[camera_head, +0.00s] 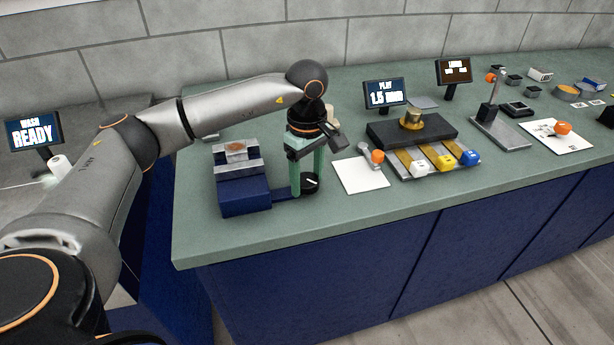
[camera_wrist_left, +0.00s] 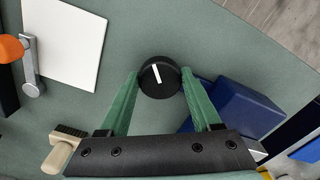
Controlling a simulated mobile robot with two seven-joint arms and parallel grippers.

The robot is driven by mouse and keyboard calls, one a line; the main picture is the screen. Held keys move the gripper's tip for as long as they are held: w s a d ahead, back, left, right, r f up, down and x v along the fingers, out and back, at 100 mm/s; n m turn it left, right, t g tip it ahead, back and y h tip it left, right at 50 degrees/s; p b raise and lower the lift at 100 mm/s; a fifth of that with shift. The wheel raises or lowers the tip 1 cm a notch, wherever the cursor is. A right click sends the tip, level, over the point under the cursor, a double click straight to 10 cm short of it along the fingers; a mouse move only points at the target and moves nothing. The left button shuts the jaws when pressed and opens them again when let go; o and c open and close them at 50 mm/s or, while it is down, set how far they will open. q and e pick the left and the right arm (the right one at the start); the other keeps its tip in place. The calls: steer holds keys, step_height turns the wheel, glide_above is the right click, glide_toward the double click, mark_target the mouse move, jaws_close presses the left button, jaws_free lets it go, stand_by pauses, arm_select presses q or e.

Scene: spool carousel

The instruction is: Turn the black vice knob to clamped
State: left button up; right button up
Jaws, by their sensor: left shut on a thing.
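The black vice knob (camera_head: 310,183) sits at the right side of the blue vice (camera_head: 245,199) on the green counter. In the left wrist view the knob (camera_wrist_left: 158,77) is round with a white pointer line, which runs nearly upright and tilts slightly. My left gripper (camera_head: 307,180) points down over the knob, and its green fingers (camera_wrist_left: 159,82) are shut on the knob's two sides. The vice body (camera_wrist_left: 240,105) is partly hidden by a finger in the wrist view. A grey block with a brownish round patch (camera_head: 236,148) is in the vice's top. My right gripper is not in view.
Further right are a black block with a brass piece (camera_head: 412,119), coloured blocks and a display (camera_head: 385,96). The counter's front edge is clear.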

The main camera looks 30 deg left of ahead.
mark_target(307, 180)
arm_select(q)
steer(key=o, duration=1)
steer(key=shift+r, duration=0.1)
steer(key=o, duration=0.4)
steer(key=shift+c, duration=0.2)
step_height(307, 180, up, 12)
steer(key=shift+r, duration=0.2)
